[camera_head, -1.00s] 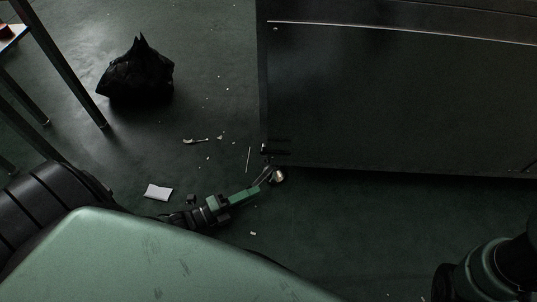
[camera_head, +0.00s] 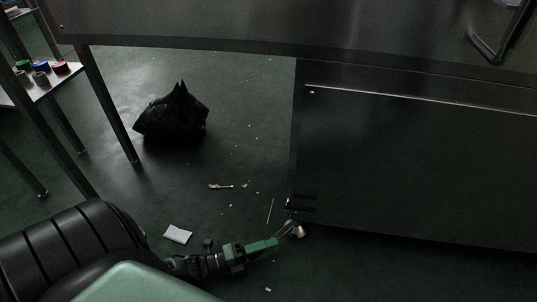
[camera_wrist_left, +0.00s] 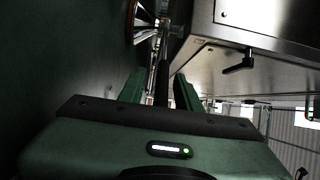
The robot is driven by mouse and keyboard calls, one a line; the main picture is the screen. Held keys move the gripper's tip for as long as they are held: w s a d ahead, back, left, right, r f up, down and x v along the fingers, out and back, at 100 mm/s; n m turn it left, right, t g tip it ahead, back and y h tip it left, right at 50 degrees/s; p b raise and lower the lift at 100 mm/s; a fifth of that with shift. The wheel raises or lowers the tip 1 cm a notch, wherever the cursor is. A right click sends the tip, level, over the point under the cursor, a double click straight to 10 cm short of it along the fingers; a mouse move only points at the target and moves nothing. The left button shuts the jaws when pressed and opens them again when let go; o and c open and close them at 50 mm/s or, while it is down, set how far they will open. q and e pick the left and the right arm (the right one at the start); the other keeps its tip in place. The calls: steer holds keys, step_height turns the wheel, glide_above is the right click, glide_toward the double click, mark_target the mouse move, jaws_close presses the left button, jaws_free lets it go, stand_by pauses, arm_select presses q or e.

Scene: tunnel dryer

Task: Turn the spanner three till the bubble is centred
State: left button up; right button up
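My left gripper (camera_head: 276,243) is low over the floor by the machine's lower left corner. In the left wrist view its two green fingers (camera_wrist_left: 160,92) stand apart. A dark and metallic bar (camera_wrist_left: 162,78), perhaps the handle of spanner three, lies between them with a gap at each side. In the head view a thin metal piece (camera_head: 286,229) runs from the fingertips towards a shiny round foot (camera_head: 298,231) under the machine corner. I cannot tell whether the fingers touch the bar. No bubble can be made out. My right gripper is not in view.
The dark machine cabinet (camera_head: 420,160) fills the right. On the floor lie a black bag (camera_head: 172,115), a loose spanner-shaped piece (camera_head: 221,186), a white card (camera_head: 177,234) and small scraps. A shelf with coloured rolls (camera_head: 42,82) stands at left. A black handle (camera_wrist_left: 239,66) juts from the machine.

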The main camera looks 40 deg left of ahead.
arm_select(q)
steer(key=p+v, duration=0.2)
steer(key=v, duration=0.4)
steer(key=shift+s+a, duration=0.15)
steer(key=shift+s, duration=0.05)
steer(key=shift+s+a, duration=0.25)
steer(key=shift+s, duration=0.2)
